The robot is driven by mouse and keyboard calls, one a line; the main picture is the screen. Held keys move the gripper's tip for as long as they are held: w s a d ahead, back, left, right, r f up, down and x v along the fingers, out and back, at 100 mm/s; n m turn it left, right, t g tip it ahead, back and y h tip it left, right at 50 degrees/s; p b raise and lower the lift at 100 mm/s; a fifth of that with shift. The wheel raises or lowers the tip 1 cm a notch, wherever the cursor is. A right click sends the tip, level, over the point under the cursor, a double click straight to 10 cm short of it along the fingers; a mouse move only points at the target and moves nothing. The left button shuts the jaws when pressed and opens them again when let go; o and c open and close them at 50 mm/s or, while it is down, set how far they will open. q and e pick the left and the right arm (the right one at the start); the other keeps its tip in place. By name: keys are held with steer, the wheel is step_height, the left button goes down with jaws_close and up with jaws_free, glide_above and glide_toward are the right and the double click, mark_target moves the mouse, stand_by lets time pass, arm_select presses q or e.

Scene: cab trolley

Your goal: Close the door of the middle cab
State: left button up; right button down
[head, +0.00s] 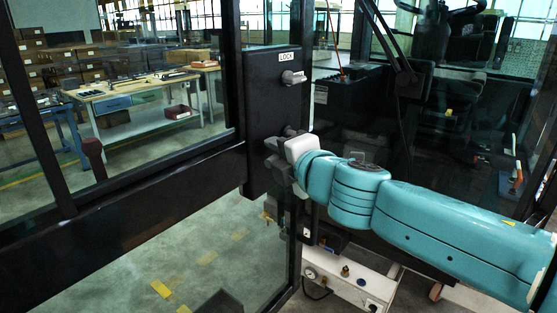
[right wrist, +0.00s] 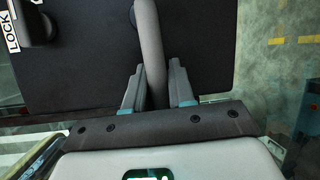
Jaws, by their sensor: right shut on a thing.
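The cab door (head: 150,184) fills the left of the head view, a dark frame with large glass panes. Its black lock box (head: 262,105) carries a LOCK label and a grey knob (head: 293,77). The door stands open, with the cab interior (head: 450,110) visible past its edge. My right gripper (head: 274,160) is at the lower part of the lock box. In the right wrist view, its two fingers (right wrist: 159,88) are shut on the grey bar handle (right wrist: 149,38) of the door. In the head view the gripper mostly hides this handle. My left gripper is not in view.
A workbench (head: 140,92) and shelves of boxes (head: 70,65) stand beyond the glass. A white unit with a gauge (head: 345,283) is low, below my right arm. Bare floor (head: 200,265) shows through the lower pane.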

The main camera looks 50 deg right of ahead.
mark_target(234, 138)
arm_select(q)
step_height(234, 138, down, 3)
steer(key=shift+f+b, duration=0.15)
steer(key=shift+b, duration=0.8)
arm_select(e)
steer(key=shift+f+n, duration=0.25)
steer(key=shift+n, duration=0.35)
arm_select(q)
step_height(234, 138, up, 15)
steer(key=p, duration=1.5)
arm_select(e)
steer(key=w+a+n+y, duration=0.1)
steer(key=w+a+y, duration=0.1)
steer(key=w, duration=1)
steer(key=w+a+n+t+y, duration=0.1)
steer(key=w+a, duration=0.3)
steer(key=w, duration=0.9)
steer(key=w+a+n+y, duration=0.2)
steer(key=w+a+y, duration=0.1)
steer(key=w, duration=0.9)
steer(key=shift+w+a+n+y, duration=0.15)
steer(key=shift+a+n+y, duration=0.15)
steer(key=shift+a, duration=0.15)
